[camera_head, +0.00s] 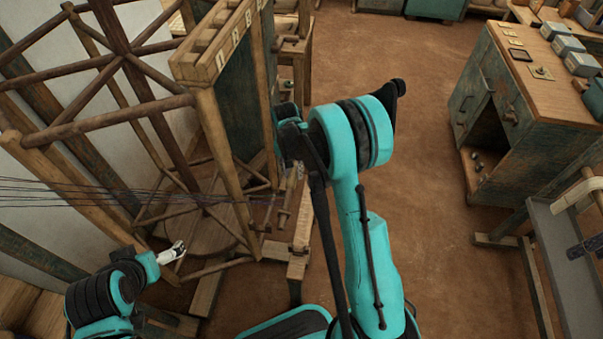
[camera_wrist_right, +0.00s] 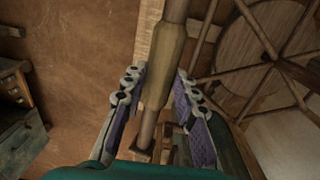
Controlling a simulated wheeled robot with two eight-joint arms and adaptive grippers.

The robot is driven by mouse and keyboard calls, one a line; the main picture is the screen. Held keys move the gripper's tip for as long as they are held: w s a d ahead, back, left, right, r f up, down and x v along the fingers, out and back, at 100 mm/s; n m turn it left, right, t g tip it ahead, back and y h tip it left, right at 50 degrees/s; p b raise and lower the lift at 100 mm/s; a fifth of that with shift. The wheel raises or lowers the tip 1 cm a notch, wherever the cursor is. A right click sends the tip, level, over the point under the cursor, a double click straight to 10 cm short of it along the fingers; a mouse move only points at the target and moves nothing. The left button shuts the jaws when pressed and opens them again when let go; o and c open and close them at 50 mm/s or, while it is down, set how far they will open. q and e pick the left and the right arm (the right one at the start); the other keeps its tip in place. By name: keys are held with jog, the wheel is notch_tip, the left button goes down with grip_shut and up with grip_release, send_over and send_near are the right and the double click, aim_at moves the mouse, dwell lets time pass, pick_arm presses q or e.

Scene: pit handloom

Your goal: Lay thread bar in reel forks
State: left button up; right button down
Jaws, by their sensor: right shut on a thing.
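The thread bar (camera_wrist_right: 163,75) is a round wooden rod with a thicker olive-brown middle, running from top to bottom of the right wrist view. My right gripper (camera_wrist_right: 157,88) has its pale, purple-padded fingers on either side of that middle and is shut on it. In the head view my right gripper (camera_head: 290,140) is beside the frame's dark panel, largely hidden by my own arm. The big wooden reel (camera_head: 118,40) stands at upper left; I cannot make out its forks clearly. My left gripper (camera_head: 174,252) is low at left, too small to tell if open.
Dark threads (camera_head: 90,190) stretch across the left toward the wooden frame (camera_head: 212,130). A workbench (camera_head: 545,75) with small boxes stands at upper right, and a grey-topped stand (camera_head: 565,250) at lower right. The brown floor between is clear.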

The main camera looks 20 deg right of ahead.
jog(key=shift+w+a, duration=2.1)
jog(key=shift+a, duration=1)
jog(key=shift+f+b, duration=1.65)
jog(key=shift+f, duration=1.1)
jog(key=c, duration=1.1)
grip_release()
jog(key=r, duration=1.2)
jog(key=shift+w+a, duration=0.25)
jog(key=shift+a, duration=0.1)
